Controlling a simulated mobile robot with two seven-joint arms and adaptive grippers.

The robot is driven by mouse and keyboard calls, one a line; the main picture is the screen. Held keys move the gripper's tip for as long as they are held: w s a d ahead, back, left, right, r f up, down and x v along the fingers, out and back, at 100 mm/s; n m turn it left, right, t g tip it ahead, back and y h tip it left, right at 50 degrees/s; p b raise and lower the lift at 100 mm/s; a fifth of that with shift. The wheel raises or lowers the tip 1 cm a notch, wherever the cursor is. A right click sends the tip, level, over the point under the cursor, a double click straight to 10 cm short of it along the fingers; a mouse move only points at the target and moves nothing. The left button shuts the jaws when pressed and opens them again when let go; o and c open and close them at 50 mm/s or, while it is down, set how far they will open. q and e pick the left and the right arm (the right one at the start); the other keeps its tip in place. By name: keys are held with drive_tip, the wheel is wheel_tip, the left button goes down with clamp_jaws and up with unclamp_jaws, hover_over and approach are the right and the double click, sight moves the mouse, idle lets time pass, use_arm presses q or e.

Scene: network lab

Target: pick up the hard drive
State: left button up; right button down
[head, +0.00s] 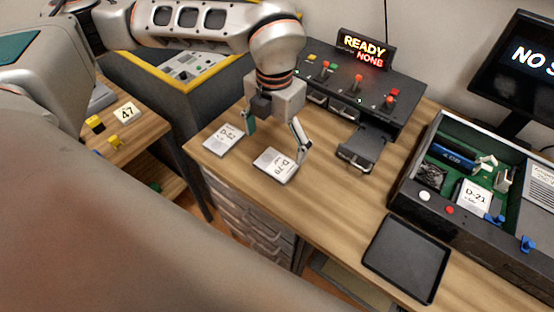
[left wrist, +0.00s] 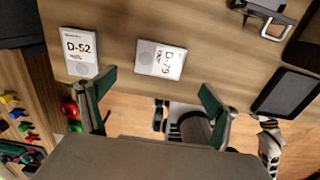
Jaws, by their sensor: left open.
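Several hard drives show, and the task line does not say which one is meant. A drive labelled D-52 (head: 223,139) lies flat near the desk's left edge; it also shows in the left wrist view (left wrist: 79,52). A drive labelled D-79 (head: 270,166) lies flat to its right and shows in the left wrist view (left wrist: 160,60). A drive labelled D-21 (head: 474,197) sits inside the open case. My left gripper (head: 274,138) is open and empty, fingers spread above the area of D-79; its fingertips also show in the left wrist view (left wrist: 159,78).
A control box (head: 315,88) with a READY / NONE display (head: 363,49) stands at the back, with a black drive dock (head: 363,146) in front. An open case (head: 420,205) is at right; an empty black tray (head: 407,257) lies before it. Bare desk lies between D-79 and tray.

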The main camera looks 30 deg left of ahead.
sight(277, 164)
use_arm(q)
wheel_tip(277, 164, down, 2)
drive_tip(key=shift+f, duration=0.25)
drive_tip(key=f, duration=0.5)
drive_tip(key=shift+w+f+b, duration=0.1)
drive_tip(key=shift+w+b, duration=0.2)
drive_tip(key=shift+w, duration=0.05)
drive_tip(key=c, duration=1.5)
drive_tip(key=shift+o, duration=0.2)
